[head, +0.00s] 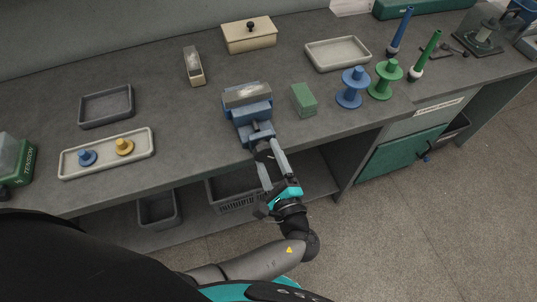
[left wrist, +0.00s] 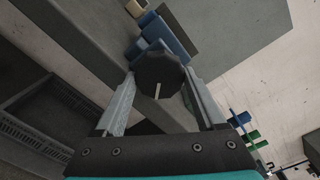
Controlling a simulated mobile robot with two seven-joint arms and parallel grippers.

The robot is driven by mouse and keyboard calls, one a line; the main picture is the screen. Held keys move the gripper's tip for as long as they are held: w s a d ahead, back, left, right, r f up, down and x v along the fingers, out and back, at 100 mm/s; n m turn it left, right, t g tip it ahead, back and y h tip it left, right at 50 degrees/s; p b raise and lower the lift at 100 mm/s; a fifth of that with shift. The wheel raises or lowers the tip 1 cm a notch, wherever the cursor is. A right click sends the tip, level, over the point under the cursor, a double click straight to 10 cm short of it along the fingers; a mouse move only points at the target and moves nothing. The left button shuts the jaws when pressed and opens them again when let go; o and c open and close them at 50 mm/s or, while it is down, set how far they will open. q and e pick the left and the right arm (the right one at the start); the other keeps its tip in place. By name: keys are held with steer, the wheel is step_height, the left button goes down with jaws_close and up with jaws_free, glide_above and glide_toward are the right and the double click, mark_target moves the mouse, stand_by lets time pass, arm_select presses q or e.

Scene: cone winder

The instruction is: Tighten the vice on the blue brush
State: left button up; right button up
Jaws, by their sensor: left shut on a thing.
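The blue vice (head: 256,114) stands at the front edge of the bench, with a grey-topped block (head: 246,94) in its jaws. I cannot tell for sure that this block is the blue brush. My left gripper (head: 265,153) reaches up from below to the front of the vice. In the left wrist view, its two fingers are shut on a dark round knob (left wrist: 158,70) with a pale line on its face. Part of the blue vice (left wrist: 168,35) shows behind the knob. My right gripper is in neither view.
A green block (head: 303,100) and blue and green spools (head: 352,88) stand right of the vice. A long tray (head: 73,168) with two small pegs lies left. A pale-sided brush-like block (head: 193,66) and a lidded box (head: 249,37) are behind. Bins sit below the bench.

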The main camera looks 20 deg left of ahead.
arm_select(q)
steer(key=shift+m, duration=0.5)
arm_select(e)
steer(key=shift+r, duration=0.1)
arm_select(q)
steer(key=o, duration=1.3)
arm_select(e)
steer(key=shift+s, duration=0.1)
